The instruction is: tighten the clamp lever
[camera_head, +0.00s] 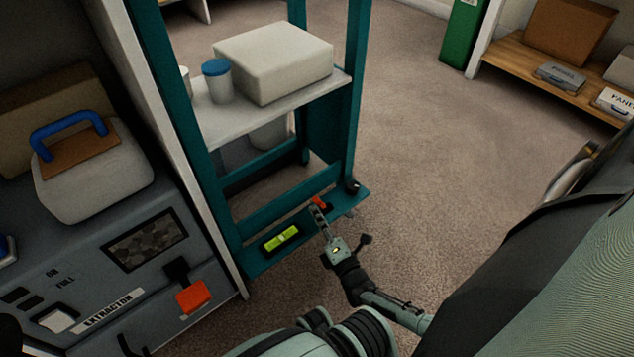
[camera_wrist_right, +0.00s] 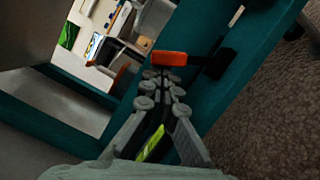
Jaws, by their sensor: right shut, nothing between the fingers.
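The clamp lever (camera_head: 318,201) is a small orange-red handle at the lower teal rail of the shelf stand. In the right wrist view the orange lever (camera_wrist_right: 169,58) lies crosswise just beyond the fingertips, beside a dark part on the teal rail. My right gripper (camera_head: 317,212) reaches in from the lower right, and its fingers are shut with nothing between them. In the right wrist view its fingertips (camera_wrist_right: 162,77) are close to the lever; I cannot tell whether they touch it. My left gripper is not in view.
A yellow-green level (camera_head: 281,238) lies on the teal rail (camera_head: 258,262) left of my right gripper. A black knob (camera_head: 351,187) sits at the rail's right end. The shelf above holds a pale block (camera_head: 272,62) and a blue-lidded jar (camera_head: 217,82). Carpet to the right is clear.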

